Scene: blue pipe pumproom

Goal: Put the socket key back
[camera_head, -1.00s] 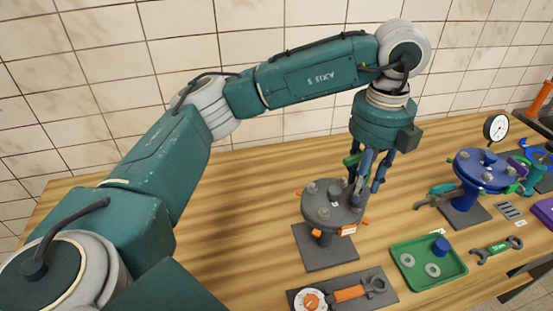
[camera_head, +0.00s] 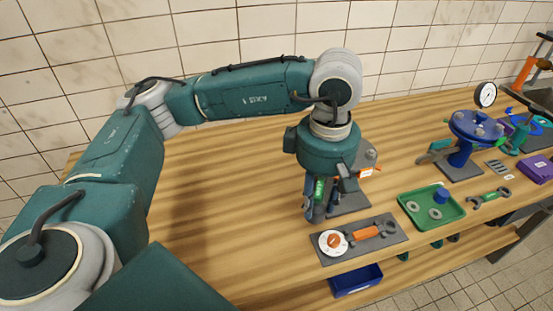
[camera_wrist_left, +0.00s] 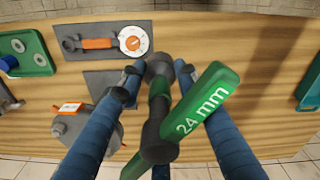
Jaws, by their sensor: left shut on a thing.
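The socket key (camera_wrist_left: 160,125) is a dark tool with a green middle and a green "24 mm" tag. My left gripper (camera_wrist_left: 158,78) is shut on it, with blue fingers around it. I cannot tell whether the key touches the bench. My right gripper is not in view.
The mat bears a white dial (camera_head: 333,243) and an orange-handled wrench (camera_head: 365,232). The grey flange stand (camera_head: 369,155) is behind my gripper, partly hidden. A green tray (camera_head: 413,213) and a blue flange stand (camera_head: 473,128) are to the right. The bench's left side is clear.

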